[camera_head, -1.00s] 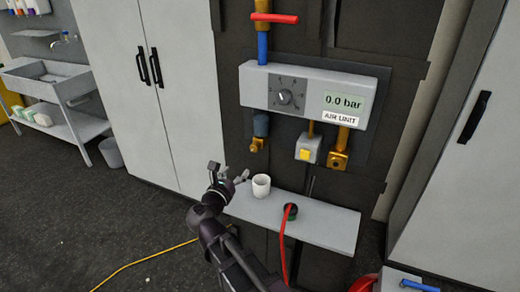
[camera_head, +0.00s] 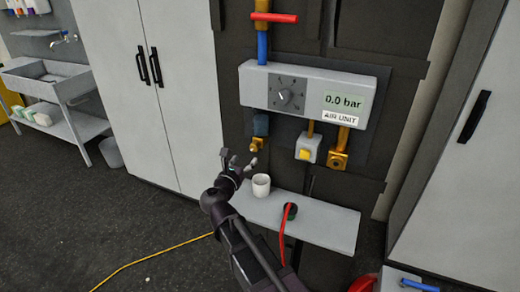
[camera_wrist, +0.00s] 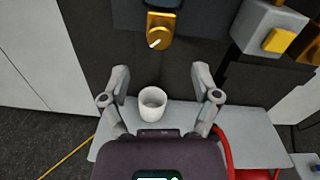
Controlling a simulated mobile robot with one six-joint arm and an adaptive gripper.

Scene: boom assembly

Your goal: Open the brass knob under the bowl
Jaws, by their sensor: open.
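The blue-grey bowl (camera_head: 261,124) hangs under the left part of the air unit. The brass knob (camera_head: 257,145) sits right below it. In the wrist view the brass knob (camera_wrist: 158,32) shows at the top centre with a small pale lever, and only the bottom edge of the bowl (camera_wrist: 165,3) shows. My gripper (camera_head: 239,157) is open and empty, a little below and left of the knob and apart from it. In the wrist view my gripper (camera_wrist: 160,72) has its two fingers spread wide, with the knob beyond their tips.
A white cup (camera_head: 261,186) stands on the grey shelf (camera_head: 325,225) close below my gripper. A red hose (camera_head: 286,235) with a black end lies on the shelf. The air unit (camera_head: 308,95) reads 0.0 bar. A yellow-button valve (camera_head: 306,153) and another brass fitting (camera_head: 338,160) are to the right.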

